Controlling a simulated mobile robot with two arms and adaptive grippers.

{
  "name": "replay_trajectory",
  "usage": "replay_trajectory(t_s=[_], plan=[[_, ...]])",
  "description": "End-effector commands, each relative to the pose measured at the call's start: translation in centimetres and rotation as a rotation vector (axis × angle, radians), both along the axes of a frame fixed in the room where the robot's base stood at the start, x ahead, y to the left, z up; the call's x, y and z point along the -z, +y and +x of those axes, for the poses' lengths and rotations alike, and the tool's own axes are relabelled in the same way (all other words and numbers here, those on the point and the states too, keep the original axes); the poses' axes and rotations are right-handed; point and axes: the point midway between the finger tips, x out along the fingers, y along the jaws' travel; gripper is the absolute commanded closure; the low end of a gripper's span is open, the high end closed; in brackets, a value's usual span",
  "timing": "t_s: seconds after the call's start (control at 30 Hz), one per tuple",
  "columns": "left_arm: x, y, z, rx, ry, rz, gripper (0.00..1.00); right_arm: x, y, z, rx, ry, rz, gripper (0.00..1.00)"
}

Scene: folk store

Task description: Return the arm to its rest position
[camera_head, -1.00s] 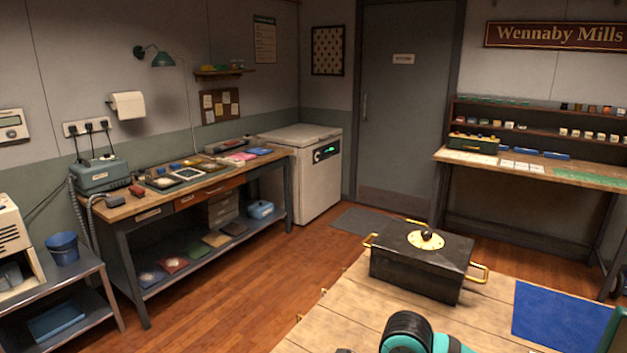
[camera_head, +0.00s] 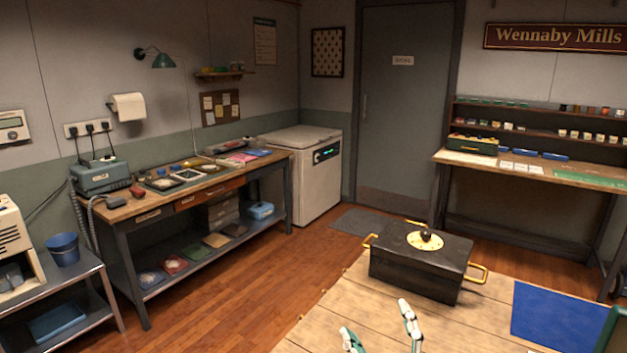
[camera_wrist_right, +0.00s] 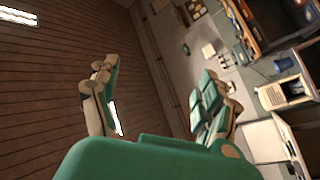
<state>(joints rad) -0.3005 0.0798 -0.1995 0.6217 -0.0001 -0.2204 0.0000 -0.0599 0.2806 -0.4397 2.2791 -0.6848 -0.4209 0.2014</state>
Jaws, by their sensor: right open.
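My right gripper (camera_head: 380,325) shows at the bottom edge of the head view, over the near part of the wooden table (camera_head: 335,310). Its two green and pale fingers point up and stand apart, with nothing between them. In the right wrist view the same gripper (camera_wrist_right: 160,95) is open and empty, with the room tilted behind it. The rest of the right arm is hidden below the head view. My left gripper is not in view.
A black box (camera_head: 415,270) with brass handles and a round brass dial stands on the table beyond the gripper. A blue mat (camera_head: 560,318) lies to its right. A workbench (camera_head: 130,208) stands along the left wall. Open floor lies between.

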Motion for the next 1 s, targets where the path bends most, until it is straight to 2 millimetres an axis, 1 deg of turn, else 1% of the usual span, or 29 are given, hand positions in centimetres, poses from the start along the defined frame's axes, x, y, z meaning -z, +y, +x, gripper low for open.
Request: replay_trajectory(t_s=[0.03, 0.07, 0.1, 0.17, 0.2, 0.27, 0.3, 0.4, 0.5, 0.57, 0.6, 0.67, 0.7, 0.77, 0.8, 0.97, 1.0], plan=[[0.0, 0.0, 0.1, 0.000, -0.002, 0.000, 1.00, 3.3, -2.3, -0.2, 0.079, 0.149, 0.057, 0.20], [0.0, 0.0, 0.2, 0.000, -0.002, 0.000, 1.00, 5.2, -3.6, -0.6, 0.122, 0.234, 0.082, 0.20], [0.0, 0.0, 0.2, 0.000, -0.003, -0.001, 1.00, 7.8, -5.1, -1.3, 0.174, 0.350, 0.115, 0.20], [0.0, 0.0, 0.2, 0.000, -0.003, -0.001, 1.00, 11.7, -6.9, -2.9, 0.242, 0.521, 0.153, 0.20], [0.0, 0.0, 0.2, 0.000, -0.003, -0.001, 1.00, 14.1, -7.9, -4.3, 0.280, 0.632, 0.174, 0.20], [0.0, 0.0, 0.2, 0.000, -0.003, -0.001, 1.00, 17.2, -8.9, -6.6, 0.323, 0.779, 0.200, 0.20], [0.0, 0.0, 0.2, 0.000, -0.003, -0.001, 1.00, 18.9, -9.4, -8.2, 0.346, 0.868, 0.210, 0.20], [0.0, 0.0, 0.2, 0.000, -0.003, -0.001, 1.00, 22.2, -10.0, -12.0, 0.383, 1.059, 0.231, 0.20], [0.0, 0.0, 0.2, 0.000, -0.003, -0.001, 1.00, 24.5, -10.3, -15.5, 0.404, 1.217, 0.242, 0.20], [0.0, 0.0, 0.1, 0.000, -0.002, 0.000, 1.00, 25.6, -10.3, -17.6, 0.412, 1.305, 0.247, 0.20], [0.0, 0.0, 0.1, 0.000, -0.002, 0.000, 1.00, 26.2, -10.3, -19.0, 0.415, 1.361, 0.249, 0.20], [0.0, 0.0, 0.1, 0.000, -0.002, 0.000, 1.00, 26.9, -10.3, -21.0, 0.418, 1.440, 0.251, 0.20], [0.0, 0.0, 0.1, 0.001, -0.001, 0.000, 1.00, 27.3, -10.3, -22.3, 0.420, 1.490, 0.252, 0.20], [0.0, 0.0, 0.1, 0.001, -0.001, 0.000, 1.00, 28.0, -10.2, -24.0, 0.419, 1.560, 0.251, 0.20], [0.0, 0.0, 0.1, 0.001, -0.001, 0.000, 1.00, 29.4, -10.1, -23.3, 0.419, 1.555, 0.247, 0.20], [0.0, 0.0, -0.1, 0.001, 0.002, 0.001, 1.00, 33.9, -9.9, -22.3, 0.422, 1.569, 0.241, 0.20], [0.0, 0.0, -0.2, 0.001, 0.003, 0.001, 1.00, 35.2, -9.9, -22.1, 0.423, 1.573, 0.240, 0.20]])
